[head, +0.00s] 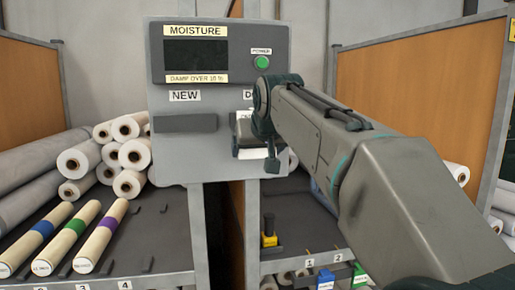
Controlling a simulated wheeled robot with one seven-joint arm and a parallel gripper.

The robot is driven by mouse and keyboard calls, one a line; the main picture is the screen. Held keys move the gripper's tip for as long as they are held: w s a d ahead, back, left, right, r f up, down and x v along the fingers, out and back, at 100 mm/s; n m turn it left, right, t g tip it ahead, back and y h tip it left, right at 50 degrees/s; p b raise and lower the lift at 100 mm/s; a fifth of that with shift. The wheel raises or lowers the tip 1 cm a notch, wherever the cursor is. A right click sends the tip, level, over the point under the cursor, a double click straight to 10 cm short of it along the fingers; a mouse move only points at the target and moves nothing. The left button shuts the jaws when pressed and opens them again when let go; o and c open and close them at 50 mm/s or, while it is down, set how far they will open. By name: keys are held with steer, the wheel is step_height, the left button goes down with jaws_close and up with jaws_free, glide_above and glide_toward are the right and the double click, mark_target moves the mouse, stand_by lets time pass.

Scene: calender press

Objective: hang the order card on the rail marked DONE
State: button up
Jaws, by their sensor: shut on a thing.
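The press panel carries a NEW label (185,96) with a dark grey rail (186,123) below it, and no card shows there. To its right is a label of which only the first letter, D, shows (247,95); my arm covers the rest. The rail under it is mostly hidden. My gripper (258,140) is in front of the panel just below that label, largely hidden by my wrist. It is shut on the order card, whose white lower part (250,154) seems to show beneath it. I cannot tell whether the card touches the rail.
A moisture display (196,53) and a green power button (262,62) are above. Banded rolls (62,240) lie on the left shelf, with white rolls (130,155) stacked behind. A yellow and black object (269,232) stands on the right shelf.

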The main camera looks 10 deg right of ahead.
steer(key=o, duration=0.8)
steer(key=shift+c, duration=0.2)
steer(key=v, duration=1.3)
steer(key=s+f+g+p, duration=0.2)
steer(key=s+f, duration=0.3)
steer(key=f, duration=0.6)
steer(key=s+f+g+p, duration=0.3)
steer(key=s+f, duration=0.3)
steer(key=f, duration=0.6)
steer(key=s+d+f+g+p, duration=0.1)
steer(key=s+f, duration=0.4)
steer(key=f, duration=0.6)
steer(key=shift+s+f+g+p, duration=0.15)
steer(key=shift+s+g+p, duration=0.15)
steer(key=shift+g+p, duration=0.55)
